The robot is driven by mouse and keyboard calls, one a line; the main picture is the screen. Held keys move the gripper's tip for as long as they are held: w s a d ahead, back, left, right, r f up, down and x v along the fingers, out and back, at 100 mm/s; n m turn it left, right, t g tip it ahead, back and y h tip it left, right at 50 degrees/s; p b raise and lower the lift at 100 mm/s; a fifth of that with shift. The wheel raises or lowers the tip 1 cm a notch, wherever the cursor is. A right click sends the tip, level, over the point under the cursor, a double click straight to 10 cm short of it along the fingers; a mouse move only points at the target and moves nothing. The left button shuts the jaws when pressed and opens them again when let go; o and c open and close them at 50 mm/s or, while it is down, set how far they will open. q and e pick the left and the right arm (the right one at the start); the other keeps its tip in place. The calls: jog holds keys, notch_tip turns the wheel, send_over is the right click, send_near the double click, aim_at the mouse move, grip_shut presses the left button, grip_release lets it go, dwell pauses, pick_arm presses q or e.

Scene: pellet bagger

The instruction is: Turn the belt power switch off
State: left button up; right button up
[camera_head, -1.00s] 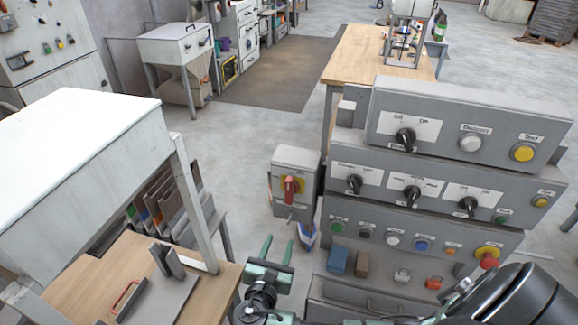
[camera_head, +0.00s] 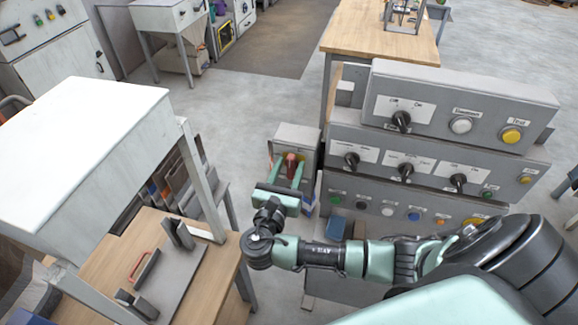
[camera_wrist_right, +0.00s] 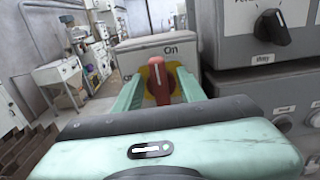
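A red rotary handle (camera_head: 290,163) on a yellow plate sits on a small grey switch box (camera_head: 297,136) left of the control panel. It is the likely belt power switch; no name is readable on it. In the right wrist view the red handle (camera_wrist_right: 158,79) stands about upright, below an "On" label. My right gripper (camera_head: 285,172) is open, with one finger on each side of the handle. In the wrist view my right gripper (camera_wrist_right: 160,80) shows yellow plate between handle and fingers, so it seems not gripped. My left gripper is not in view.
The stepped grey control panel (camera_head: 345,130) with black knobs and coloured buttons stands close on the right. A wooden table (camera_head: 205,262) with a metal fixture and a white-topped housing (camera_head: 85,140) are on the left. Another wooden table (camera_head: 350,42) stands behind the panel.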

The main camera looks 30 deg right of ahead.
grip_shut()
jog(key=shift+n, duration=0.3)
jog(key=n, duration=0.4)
jog(key=shift+w+a+f, duration=0.15)
jog(key=shift+w+a, duration=0.05)
jog(key=shift+w+a+f+n, duration=0.1)
jog(key=shift+f+n, duration=0.1)
jog(key=shift+n, duration=2.05)
jog(key=shift+w+a+f+n, duration=0.1)
jog(key=shift+f+n, duration=0.1)
jog(key=shift+n, duration=2.1)
jog(key=shift+w+a+f+n, duration=0.1)
jog(key=shift+f+n, duration=0.1)
jog(key=shift+n, duration=2.05)
